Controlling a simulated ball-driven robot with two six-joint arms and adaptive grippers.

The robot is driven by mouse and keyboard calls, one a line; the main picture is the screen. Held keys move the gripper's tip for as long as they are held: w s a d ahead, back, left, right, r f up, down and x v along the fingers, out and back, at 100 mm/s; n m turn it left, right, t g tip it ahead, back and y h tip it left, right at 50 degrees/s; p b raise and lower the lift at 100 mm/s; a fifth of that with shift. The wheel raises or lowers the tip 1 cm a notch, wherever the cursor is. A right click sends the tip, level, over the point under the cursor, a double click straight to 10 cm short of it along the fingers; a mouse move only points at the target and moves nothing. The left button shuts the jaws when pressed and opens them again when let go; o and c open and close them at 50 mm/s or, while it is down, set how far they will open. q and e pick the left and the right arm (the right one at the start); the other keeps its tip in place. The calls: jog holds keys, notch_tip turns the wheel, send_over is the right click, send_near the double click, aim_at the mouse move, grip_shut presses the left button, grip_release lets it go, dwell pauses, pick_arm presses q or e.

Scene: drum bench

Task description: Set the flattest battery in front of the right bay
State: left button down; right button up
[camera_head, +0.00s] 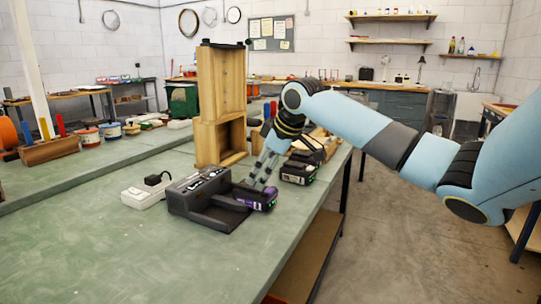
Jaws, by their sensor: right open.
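A dark charger (195,190) stands on the green bench. A battery with a purple band (258,200) sits at the charger's right end; I cannot tell whether it is in a bay or just in front of one. My right gripper (260,182) is open, with its fingers pointing down just above and behind this battery; contact is unclear. A second black battery (298,175) with a small green light stands farther back, near the bench edge. Dark shapes behind it are partly hidden by my right wrist. The charge levels are too small to read. My left gripper is out of view.
A white power adapter (145,193) lies left of the charger. A tall wooden rack (221,105) stands behind it. A wooden block with coloured handles (48,150) and several tins are at the far left. The front of the bench is clear.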

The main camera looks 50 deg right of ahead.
jog(key=shift+v, duration=1.95)
